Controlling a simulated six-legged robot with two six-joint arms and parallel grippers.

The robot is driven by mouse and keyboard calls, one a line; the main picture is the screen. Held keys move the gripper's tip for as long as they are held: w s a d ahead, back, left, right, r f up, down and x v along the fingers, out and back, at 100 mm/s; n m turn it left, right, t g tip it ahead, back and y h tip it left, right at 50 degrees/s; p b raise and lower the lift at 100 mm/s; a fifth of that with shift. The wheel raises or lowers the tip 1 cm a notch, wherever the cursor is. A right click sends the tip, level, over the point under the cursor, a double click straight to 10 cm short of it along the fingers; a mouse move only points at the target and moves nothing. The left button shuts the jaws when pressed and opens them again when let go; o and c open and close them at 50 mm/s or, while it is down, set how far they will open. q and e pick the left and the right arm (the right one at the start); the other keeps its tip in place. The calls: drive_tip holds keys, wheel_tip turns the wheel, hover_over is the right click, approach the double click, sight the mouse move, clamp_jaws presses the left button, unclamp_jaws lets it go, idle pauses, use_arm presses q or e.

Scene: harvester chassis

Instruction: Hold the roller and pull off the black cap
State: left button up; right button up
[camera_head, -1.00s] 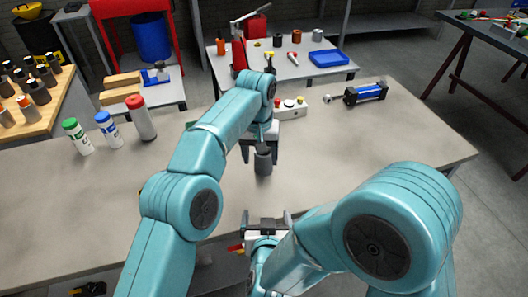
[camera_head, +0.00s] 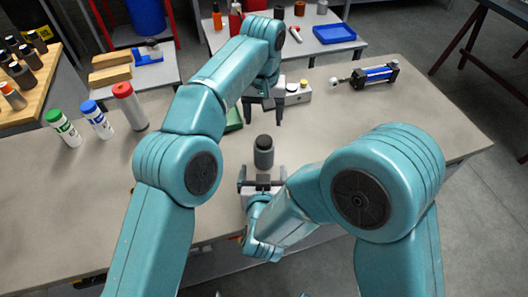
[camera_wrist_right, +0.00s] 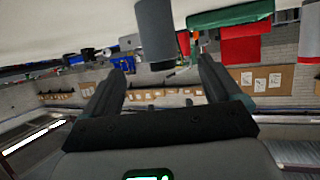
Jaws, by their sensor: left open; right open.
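The roller (camera_head: 264,158), a grey cylinder, stands upright on the bench with the black cap (camera_head: 264,142) at its top. In the right wrist view, which is upside down, the roller (camera_wrist_right: 154,25) hangs from the top with the cap (camera_wrist_right: 162,65) lowest. My left gripper (camera_head: 263,118) is open and empty above and behind the roller, fingers pointing down. My right gripper (camera_head: 262,184) is open in front of the roller, facing it. In its wrist view the roller lines up between the fingers (camera_wrist_right: 160,66); I cannot tell whether it is within them.
A pale button box (camera_head: 297,93) and a blue cylinder part (camera_head: 368,76) lie farther back. Bottles with green, blue and red caps (camera_head: 130,106) stand at left. The bench right of the roller is clear.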

sight(264, 140)
use_arm(q)
drive_tip(key=shift+d, duration=0.1)
use_arm(e)
drive_tip(key=x, duration=1.1)
drive_tip(key=shift+w+d+f, duration=0.15)
drive_tip(key=shift+w+f, duration=0.05)
drive_tip(key=shift+w, duration=0.05)
use_arm(q)
drive_tip(key=shift+s, duration=0.1)
